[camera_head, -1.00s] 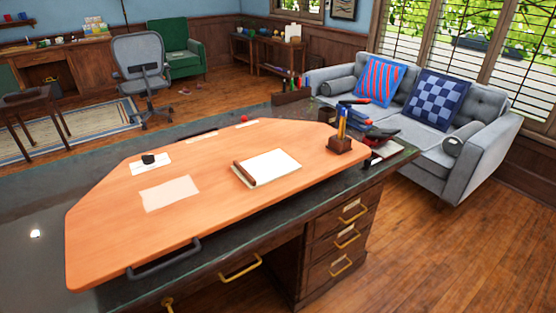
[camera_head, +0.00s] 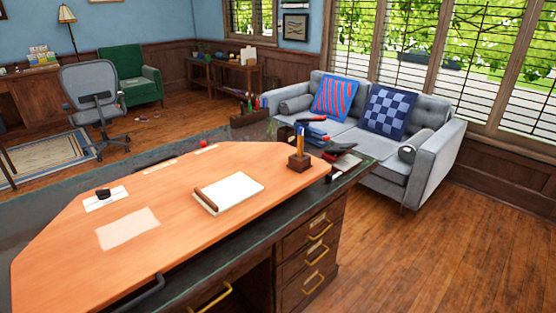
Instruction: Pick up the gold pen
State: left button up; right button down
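A small brown wooden pen cup (camera_head: 299,162) stands at the right end of the orange-brown desk top. Several pens stand upright in it, including a yellow-gold one (camera_head: 301,143) and a blue one. They are small here, so I cannot be sure which is the gold pen. Neither of my grippers is in view.
A clipboard with white paper (camera_head: 230,193) lies mid-desk, left of the cup. Loose sheets (camera_head: 127,229) lie further left. Staplers and books (camera_head: 318,137) sit behind the cup. A grey sofa (camera_head: 436,160) stands beyond. Wood floor (camera_head: 430,255) is clear at right.

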aim_at(300, 138)
jog(key=l+u, duration=0.1)
jog(key=u, duration=0.25)
jog(key=i+l+u, duration=0.1)
jog(key=u, duration=0.25)
jog(key=l+u, duration=0.15)
jog(key=u, duration=0.2)
jog(key=l+u, duration=0.3)
jog(key=l, duration=0.15)
jog(key=l+u, duration=0.3)
jog(key=l, duration=0.2)
jog(key=l+u, duration=0.1)
jog(key=l, duration=0.4)
jog(key=k+l+u, duration=0.1)
jog(key=l, duration=0.4)
